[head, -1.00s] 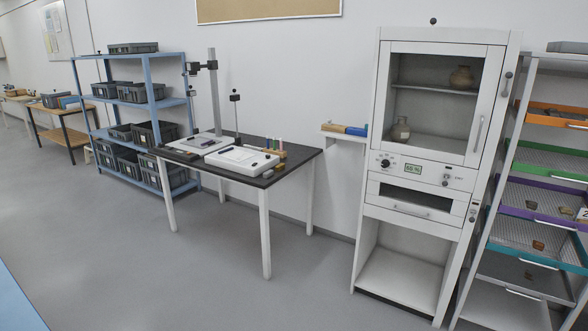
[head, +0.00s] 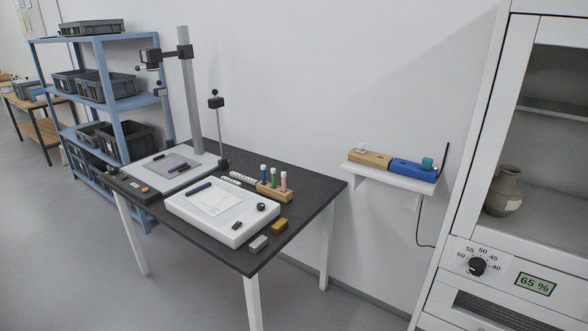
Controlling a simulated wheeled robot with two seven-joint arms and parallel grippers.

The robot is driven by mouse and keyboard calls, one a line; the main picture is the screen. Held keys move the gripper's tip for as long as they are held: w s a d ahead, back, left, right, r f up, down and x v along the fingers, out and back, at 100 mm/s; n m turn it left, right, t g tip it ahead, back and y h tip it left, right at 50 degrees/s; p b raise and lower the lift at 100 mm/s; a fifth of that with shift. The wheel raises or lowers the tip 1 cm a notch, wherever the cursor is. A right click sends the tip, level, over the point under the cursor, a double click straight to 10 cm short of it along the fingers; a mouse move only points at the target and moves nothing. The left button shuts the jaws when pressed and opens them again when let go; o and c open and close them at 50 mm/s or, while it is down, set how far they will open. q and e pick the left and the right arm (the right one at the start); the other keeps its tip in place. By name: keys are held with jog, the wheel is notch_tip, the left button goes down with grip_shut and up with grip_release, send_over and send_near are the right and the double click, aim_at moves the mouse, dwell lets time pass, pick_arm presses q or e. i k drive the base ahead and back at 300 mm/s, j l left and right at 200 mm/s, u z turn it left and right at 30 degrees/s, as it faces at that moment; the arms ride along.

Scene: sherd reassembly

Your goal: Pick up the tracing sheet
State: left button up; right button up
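A thin white sheet with faint lines, which looks like the tracing sheet (head: 216,200), lies flat on the white box-shaped panel (head: 236,234) on the dark table. A dark pen-like stick (head: 198,187) lies on the panel at the sheet's upper left edge. A round black knob and a small dark block sit on the panel to the right of the sheet. Neither of my grippers is in view.
The dark table (head: 316,188) also holds a copy stand (head: 187,95), a wooden block with colored tubes (head: 272,192) and small blocks. A wall shelf (head: 392,178) and a white cabinet (head: 440,245) stand right. Grey floor (head: 75,260) is clear in front.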

aim_at(168, 167)
jog(key=i+u, duration=0.15)
jog(key=i, duration=0.35)
jog(key=i+l+u, duration=0.15)
jog(key=i, duration=0.35)
jog(key=i+l+u, duration=0.15)
jog(key=i, duration=0.4)
